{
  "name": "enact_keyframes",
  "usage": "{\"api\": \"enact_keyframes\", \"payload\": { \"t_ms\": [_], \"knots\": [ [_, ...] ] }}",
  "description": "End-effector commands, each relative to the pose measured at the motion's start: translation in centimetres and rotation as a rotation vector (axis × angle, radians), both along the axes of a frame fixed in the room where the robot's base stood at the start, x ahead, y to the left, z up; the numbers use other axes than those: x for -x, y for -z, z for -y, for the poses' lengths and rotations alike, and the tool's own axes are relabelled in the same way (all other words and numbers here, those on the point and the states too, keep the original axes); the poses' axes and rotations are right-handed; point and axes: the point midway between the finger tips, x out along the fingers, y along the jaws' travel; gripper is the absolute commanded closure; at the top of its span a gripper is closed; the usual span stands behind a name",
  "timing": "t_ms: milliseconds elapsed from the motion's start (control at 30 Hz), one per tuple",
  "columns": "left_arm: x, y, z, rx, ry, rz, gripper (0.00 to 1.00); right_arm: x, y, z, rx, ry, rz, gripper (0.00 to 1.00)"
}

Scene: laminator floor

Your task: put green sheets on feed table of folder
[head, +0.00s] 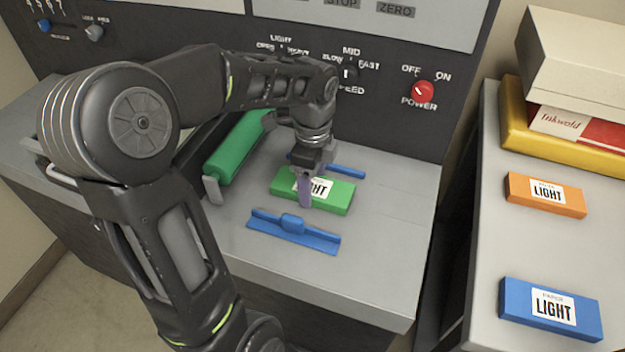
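The green sheets are a flat green pack (335,195) with a white LIGHT label. The pack lies on the grey feed table (385,250) of the folder, between two blue guides. The near blue guide (293,232) is in front of the pack, and the far blue guide (345,172) is behind it. My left gripper (306,195) reaches down over the pack, its fingertips at the label. One finger hides part of the label, and I cannot tell whether the fingers grip the pack. My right gripper does not show.
A green roller (238,145) lies left of the pack. The control panel with a red power knob (422,92) stands behind. On the right table are an orange pack (545,195), a blue pack (550,309) and stacked boxes (575,60). The feed table's right part is clear.

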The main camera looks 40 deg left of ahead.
Motion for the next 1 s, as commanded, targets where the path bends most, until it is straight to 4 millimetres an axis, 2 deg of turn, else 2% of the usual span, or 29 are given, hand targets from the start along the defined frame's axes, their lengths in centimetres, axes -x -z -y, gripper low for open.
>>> {"api": "enact_keyframes", "payload": {
  "t_ms": [33, 200, 600, 767, 1000],
  "knots": [
    [0.0, 0.0, 0.0, 0.000, 0.000, 0.000, 0.29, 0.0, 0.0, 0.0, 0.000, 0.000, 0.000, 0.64],
    [0.0, -0.1, 0.0, 0.000, 0.000, 0.000, 0.16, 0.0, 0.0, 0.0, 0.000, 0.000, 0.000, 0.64],
    [0.0, -0.7, 0.0, 0.000, 0.000, 0.001, 0.15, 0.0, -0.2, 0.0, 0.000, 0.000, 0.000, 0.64],
    [-0.1, -2.9, 0.0, -0.002, 0.001, 0.004, 0.15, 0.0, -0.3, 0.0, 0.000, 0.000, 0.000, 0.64],
    [-0.1, -7.8, 0.0, 0.000, 0.000, 0.004, 0.15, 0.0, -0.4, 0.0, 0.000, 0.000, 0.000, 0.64]
  ]
}}
